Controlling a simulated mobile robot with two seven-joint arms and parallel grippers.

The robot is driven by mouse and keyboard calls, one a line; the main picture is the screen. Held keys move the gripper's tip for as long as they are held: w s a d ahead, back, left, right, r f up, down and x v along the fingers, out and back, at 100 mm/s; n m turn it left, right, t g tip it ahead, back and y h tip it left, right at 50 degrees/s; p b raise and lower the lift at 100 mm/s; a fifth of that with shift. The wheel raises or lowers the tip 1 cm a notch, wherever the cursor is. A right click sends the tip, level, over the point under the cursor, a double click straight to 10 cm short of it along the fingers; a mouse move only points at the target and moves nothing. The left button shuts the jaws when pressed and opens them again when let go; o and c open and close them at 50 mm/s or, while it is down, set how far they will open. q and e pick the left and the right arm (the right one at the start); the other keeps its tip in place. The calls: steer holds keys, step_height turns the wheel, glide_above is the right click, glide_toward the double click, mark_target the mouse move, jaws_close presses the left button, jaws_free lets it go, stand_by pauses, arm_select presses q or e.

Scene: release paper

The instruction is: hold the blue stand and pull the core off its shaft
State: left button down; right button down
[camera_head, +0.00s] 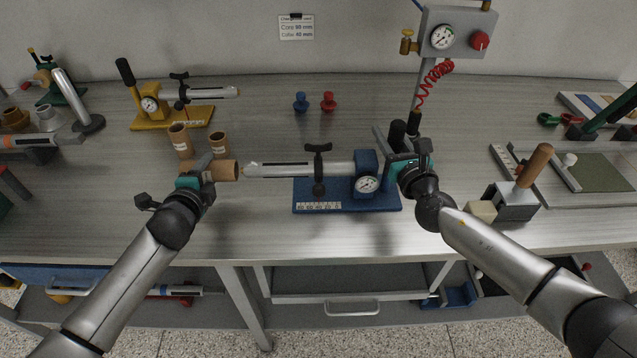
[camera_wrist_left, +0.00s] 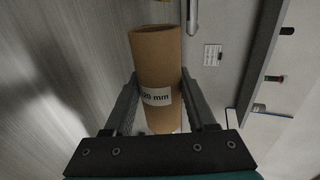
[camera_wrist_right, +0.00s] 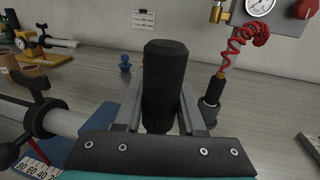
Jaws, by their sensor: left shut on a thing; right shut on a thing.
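The blue stand (camera_head: 345,200) sits on the bench with a gauge, a black clamp knob and a pale horizontal shaft (camera_head: 300,169) pointing left. My right gripper (camera_head: 402,150) is shut on the stand's upright black handle, which also shows between the fingers in the right wrist view (camera_wrist_right: 165,85). The brown cardboard core (camera_head: 224,170) is held by my left gripper (camera_head: 205,172), left of the shaft's tip. A small gap shows between core and tip. In the left wrist view the core (camera_wrist_left: 157,60) lies between both fingers, with a label partly reading "20 mm".
Two brown cores (camera_head: 180,141) (camera_head: 219,145) stand upright behind my left gripper. A yellow stand (camera_head: 172,117) with a bare shaft is at the back left. A grey block with a wooden handle (camera_head: 535,165) is to the right. The bench front centre is clear.

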arm_select(q)
steer(key=shift+a, duration=0.5)
arm_select(e)
steer(key=c, duration=0.8)
jaws_free()
steer(key=shift+r, duration=0.2)
steer(key=o, duration=0.4)
steer(key=shift+f, duration=0.15)
steer(key=shift+s+d, duration=0.4)
steer(key=shift+s, duration=1.55)
steer(key=shift+s+d, duration=0.45)
steer(key=shift+s, duration=1.55)
steer(key=shift+s+d, duration=0.4)
steer(key=shift+s, duration=1.55)
